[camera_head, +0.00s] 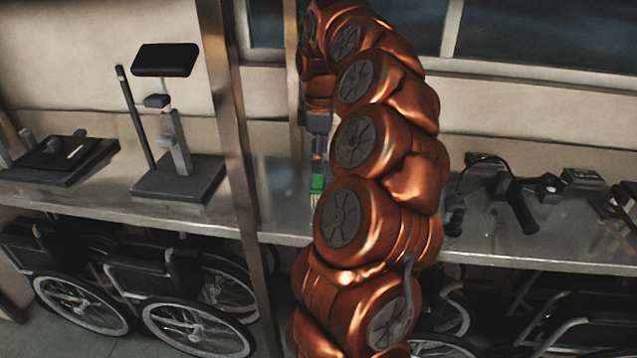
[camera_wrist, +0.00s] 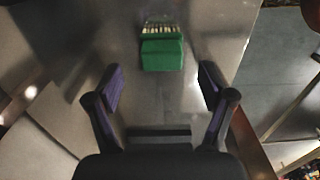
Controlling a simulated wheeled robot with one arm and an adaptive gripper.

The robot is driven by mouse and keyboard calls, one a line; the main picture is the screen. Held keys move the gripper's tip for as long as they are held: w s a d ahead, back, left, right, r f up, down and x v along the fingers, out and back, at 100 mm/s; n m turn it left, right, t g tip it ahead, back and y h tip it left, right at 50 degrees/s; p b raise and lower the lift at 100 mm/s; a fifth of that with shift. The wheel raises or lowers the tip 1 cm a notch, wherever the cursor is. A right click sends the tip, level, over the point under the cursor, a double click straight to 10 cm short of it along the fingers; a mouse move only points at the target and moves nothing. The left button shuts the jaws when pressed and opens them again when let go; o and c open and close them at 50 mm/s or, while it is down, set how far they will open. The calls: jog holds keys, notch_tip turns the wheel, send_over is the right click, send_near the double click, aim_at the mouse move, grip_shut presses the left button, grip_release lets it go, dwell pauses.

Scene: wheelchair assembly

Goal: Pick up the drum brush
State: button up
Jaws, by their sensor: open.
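The drum brush appears as a green block with pale bristles along one side. In the wrist view the brush (camera_wrist: 162,54) lies on the grey metal shelf, just beyond my fingertips and roughly centred between them. My gripper (camera_wrist: 161,86) is open and empty, with dark fingers and purple inner pads. In the head view the brush (camera_head: 317,183) shows as a small green patch with pale bristles at the left edge of my arm. My gripper (camera_head: 318,140) is above it there, partly hidden by my arm.
A metal post (camera_head: 228,120) stands left of the brush. A stand with a black pad (camera_head: 165,60) is further left on the shelf (camera_head: 280,190). Black curved parts (camera_head: 510,195) lie to the right. Wheelchairs (camera_head: 190,325) are stored below. The shelf around the brush looks clear.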

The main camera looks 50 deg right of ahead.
aim_at(318, 183)
jog(key=shift+s+a+f+p, duration=0.1)
jog(key=shift+f+p, duration=0.65)
jog(key=shift+f, duration=1.85)
jog(key=shift+c, duration=0.2)
jog(key=c, duration=1.2)
